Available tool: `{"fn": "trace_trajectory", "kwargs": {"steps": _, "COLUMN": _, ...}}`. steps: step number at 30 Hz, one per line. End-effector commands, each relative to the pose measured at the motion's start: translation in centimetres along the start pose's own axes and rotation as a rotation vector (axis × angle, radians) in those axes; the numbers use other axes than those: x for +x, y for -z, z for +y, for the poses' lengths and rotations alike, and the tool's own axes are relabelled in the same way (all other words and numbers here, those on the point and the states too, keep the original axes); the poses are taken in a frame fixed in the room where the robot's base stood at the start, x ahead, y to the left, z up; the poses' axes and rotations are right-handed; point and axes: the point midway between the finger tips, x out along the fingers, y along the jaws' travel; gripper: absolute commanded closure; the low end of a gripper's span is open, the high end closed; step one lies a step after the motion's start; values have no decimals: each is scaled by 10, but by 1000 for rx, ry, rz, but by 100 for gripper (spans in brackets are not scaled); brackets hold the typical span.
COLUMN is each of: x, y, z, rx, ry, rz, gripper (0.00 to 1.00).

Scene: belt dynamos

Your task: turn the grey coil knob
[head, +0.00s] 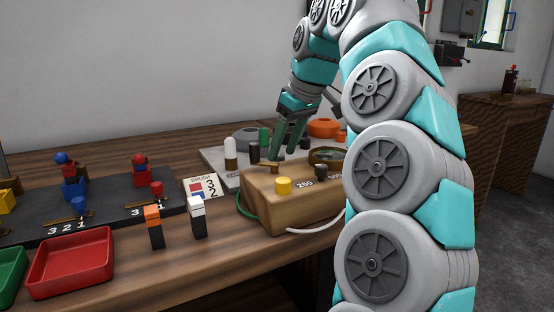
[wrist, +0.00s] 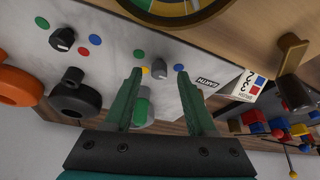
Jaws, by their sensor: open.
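The grey coil (head: 245,137) sits on a pale marbled panel (head: 214,156) at the back of the bench. In the wrist view a small dark knob (wrist: 158,69) with a light pointer stands on the panel (wrist: 110,40), with yellow, green and blue dots around it. It appears to be the grey coil's knob, though no label shows this. My gripper (wrist: 158,73) is open, its green fingers spread on either side of that knob in the picture. Contact cannot be told. In the head view my gripper (head: 283,154) points down over the panel, and its fingers hide part of it.
A second dark knob (wrist: 62,39) with coloured dots stands near a dark coil (wrist: 76,99) and an orange coil (wrist: 17,86). A wooden meter box (head: 262,205) stands in front of the panel. Trays, brushes and a brush card (head: 202,187) are to the left.

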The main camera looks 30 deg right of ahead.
Motion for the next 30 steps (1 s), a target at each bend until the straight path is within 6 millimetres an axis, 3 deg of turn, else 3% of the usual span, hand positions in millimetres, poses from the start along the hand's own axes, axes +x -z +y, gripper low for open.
{"fn": "trace_trajectory", "kwargs": {"steps": 4, "x": 11, "y": 0, "z": 5, "rx": 0, "ry": 0, "rz": 0, "gripper": 44}}
{"fn": "trace_trajectory", "kwargs": {"steps": 14, "x": 12, "y": 0, "z": 6, "rx": -1, "ry": -1, "rz": 2, "gripper": 45}}
{"fn": "trace_trajectory", "kwargs": {"steps": 27, "x": 12, "y": 0, "z": 6, "rx": 0, "ry": -1, "rz": 2, "gripper": 94}}
{"fn": "trace_trajectory", "kwargs": {"steps": 30, "x": 12, "y": 0, "z": 6, "rx": -1, "ry": -1, "rz": 2, "gripper": 100}}
